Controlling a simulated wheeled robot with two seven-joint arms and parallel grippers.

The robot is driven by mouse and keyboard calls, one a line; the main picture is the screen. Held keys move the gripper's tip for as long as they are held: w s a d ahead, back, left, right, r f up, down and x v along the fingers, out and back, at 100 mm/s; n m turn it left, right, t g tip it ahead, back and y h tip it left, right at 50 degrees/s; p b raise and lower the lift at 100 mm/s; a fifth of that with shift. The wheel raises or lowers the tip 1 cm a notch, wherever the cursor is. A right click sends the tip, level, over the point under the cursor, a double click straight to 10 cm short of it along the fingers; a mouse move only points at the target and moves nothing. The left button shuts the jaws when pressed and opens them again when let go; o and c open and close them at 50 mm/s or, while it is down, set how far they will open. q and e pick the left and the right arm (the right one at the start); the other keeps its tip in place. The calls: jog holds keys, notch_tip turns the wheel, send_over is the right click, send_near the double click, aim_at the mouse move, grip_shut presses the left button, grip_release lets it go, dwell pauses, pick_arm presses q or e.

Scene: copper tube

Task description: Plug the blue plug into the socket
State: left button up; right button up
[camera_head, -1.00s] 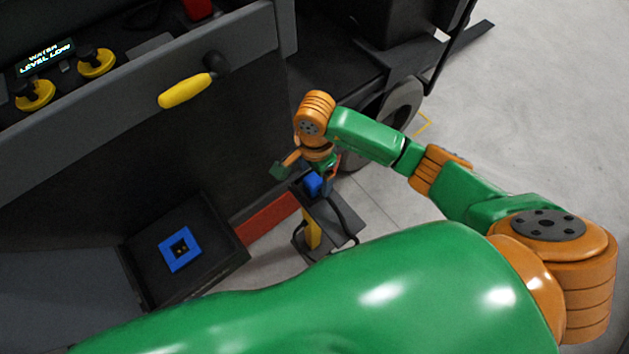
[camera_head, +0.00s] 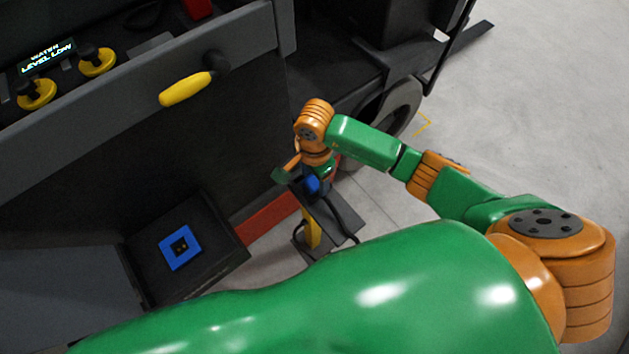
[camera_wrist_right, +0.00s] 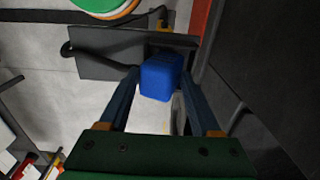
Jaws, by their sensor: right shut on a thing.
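The blue plug (camera_head: 312,186) is at the small dark stand (camera_head: 338,214) near the centre of the head view, partly covered by my gripper. My right gripper (camera_head: 316,178) is shut on the plug. In the right wrist view the plug (camera_wrist_right: 161,77) sits between the two fingers of the gripper (camera_wrist_right: 159,85). The socket (camera_head: 181,248) is a blue square frame with a dark centre on a black box at lower left, apart from the plug. My left gripper is not in view.
A dark machine wall with a yellow handle (camera_head: 186,91) and yellow knobs (camera_head: 97,63) stands behind the socket. A red bar (camera_head: 268,222) runs along the floor between the socket box and the stand. A dark cable (camera_wrist_right: 85,52) shows beside the plug.

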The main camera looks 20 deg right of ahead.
jog(key=shift+w+r, duration=0.2)
jog(key=shift+r, duration=0.2)
grip_shut()
jog(key=r, duration=0.3)
jog(key=shift+s+a+b, duration=0.15)
jog(key=shift+a+b, duration=0.15)
jog(key=s+a+r, duration=0.9)
jog(key=a, duration=0.1)
jog(key=shift+d+p, duration=0.1)
jog(key=shift+p, duration=0.2)
